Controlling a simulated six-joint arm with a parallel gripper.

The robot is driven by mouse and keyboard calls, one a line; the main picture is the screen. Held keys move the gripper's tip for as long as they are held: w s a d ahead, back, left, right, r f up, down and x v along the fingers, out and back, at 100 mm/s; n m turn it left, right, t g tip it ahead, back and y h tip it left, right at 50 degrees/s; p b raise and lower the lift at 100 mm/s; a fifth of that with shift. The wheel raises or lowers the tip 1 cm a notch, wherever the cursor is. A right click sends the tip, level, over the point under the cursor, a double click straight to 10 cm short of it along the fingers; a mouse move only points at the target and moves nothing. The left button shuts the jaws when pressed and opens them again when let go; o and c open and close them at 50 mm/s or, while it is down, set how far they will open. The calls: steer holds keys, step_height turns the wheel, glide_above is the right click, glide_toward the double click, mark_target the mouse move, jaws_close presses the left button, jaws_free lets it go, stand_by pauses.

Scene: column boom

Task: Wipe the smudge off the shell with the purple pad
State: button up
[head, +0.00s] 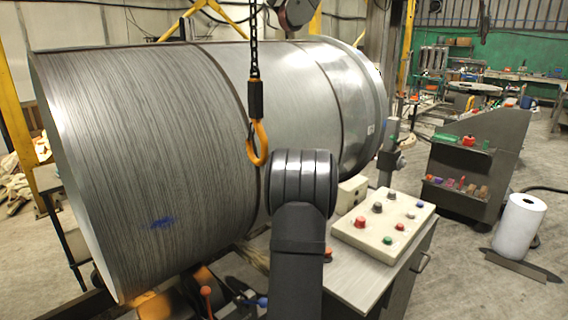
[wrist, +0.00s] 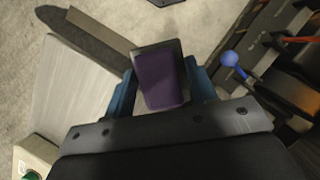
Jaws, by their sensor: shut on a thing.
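The shell (head: 130,120) is a large grey metal cylinder lying on its side in the head view. The smudge (head: 162,223) is a small blue mark low on its near left part. In the wrist view the purple pad (wrist: 161,79) sits between the two blue fingers of my gripper (wrist: 160,85), which is shut on it. The pad is clear of any surface there, with floor behind it. In the head view my dark arm stands in front of the shell's right part and hides the gripper and the pad.
An orange hook (head: 258,145) on a chain hangs in front of the shell. A control box (head: 384,222) with several buttons stands on a cabinet at the right. A blue-knobbed lever (wrist: 230,59) shows in the wrist view. A white roll (head: 520,227) stands on the floor.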

steer(key=s+a+r+y, duration=0.15)
steer(key=s+a, duration=0.25)
steer(key=a, duration=0.8)
steer(key=m+t+y, duration=0.5)
steer(key=t+y, duration=0.6)
steer(key=y, duration=0.4)
glide_toward(135, 233)
steer(key=s, duration=0.4)
steer(key=shift+w+a+f, duration=0.1)
steer(key=shift+w+a, duration=2.1)
steer(key=shift+a, duration=0.05)
steer(key=shift+w+a, duration=0.7)
steer(key=shift+w, duration=0.05)
steer(key=shift+w+d, duration=0.1)
